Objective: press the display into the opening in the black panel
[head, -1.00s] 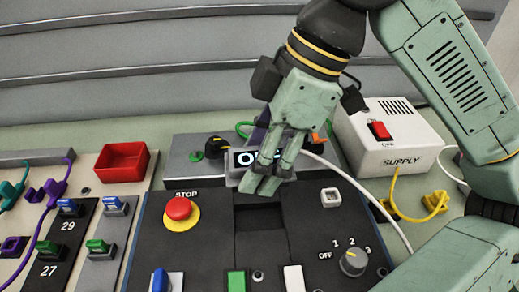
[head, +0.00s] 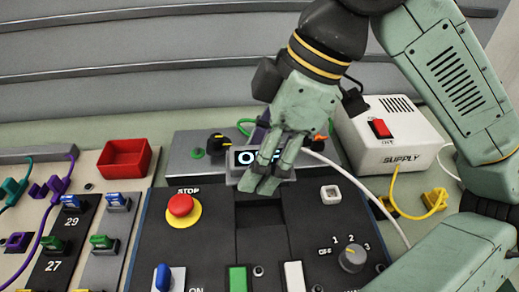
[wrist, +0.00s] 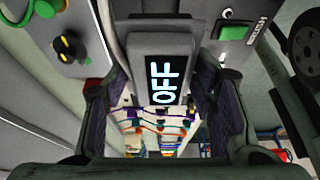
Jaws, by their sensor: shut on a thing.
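The display (head: 244,157) is a small grey block with a lit screen. In the wrist view the display (wrist: 161,77) reads "OFF" and sits between my gripper's fingers. My gripper (head: 262,182) is shut on it and partly covers its screen in the head view. The black panel (head: 215,240) lies in front, with the rectangular opening (head: 262,237) in its upper middle. The display is at the far side of the opening, near the panel's back edge. Whether it touches the panel cannot be told.
A red stop button (head: 181,206) is left of the opening. A rotary knob (head: 353,257) and a small white-framed socket (head: 330,194) are on its right. A white supply box (head: 392,135) stands behind right, with a white cable running past the panel. A red bin (head: 124,158) is at left.

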